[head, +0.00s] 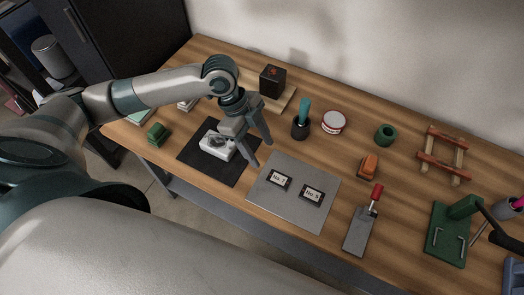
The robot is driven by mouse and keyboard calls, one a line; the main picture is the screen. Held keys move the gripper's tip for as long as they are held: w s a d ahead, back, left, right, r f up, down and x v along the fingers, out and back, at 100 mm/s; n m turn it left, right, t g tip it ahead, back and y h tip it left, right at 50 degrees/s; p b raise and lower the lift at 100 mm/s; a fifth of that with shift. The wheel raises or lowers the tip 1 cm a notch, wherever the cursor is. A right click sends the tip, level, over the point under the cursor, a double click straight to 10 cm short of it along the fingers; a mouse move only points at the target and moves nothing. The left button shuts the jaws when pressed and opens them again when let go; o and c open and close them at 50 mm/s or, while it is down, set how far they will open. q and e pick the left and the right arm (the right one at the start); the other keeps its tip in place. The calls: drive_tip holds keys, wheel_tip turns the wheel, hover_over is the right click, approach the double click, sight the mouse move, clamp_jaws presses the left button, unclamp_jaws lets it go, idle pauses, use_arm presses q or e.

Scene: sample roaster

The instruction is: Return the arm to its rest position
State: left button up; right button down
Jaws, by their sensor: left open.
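My left arm comes in from the left over the wooden table (332,92). Its gripper (262,152) points down above the right edge of a black mat (200,168), and its jaws are open with nothing seen between them. A white device with a dark top (217,146) sits on the black mat, just left of the gripper and partly covered by a finger. I cannot tell whether the finger touches it. My right gripper is not in view.
A grey mat with two labels (297,216) lies right of the gripper. The wall closes off the back.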

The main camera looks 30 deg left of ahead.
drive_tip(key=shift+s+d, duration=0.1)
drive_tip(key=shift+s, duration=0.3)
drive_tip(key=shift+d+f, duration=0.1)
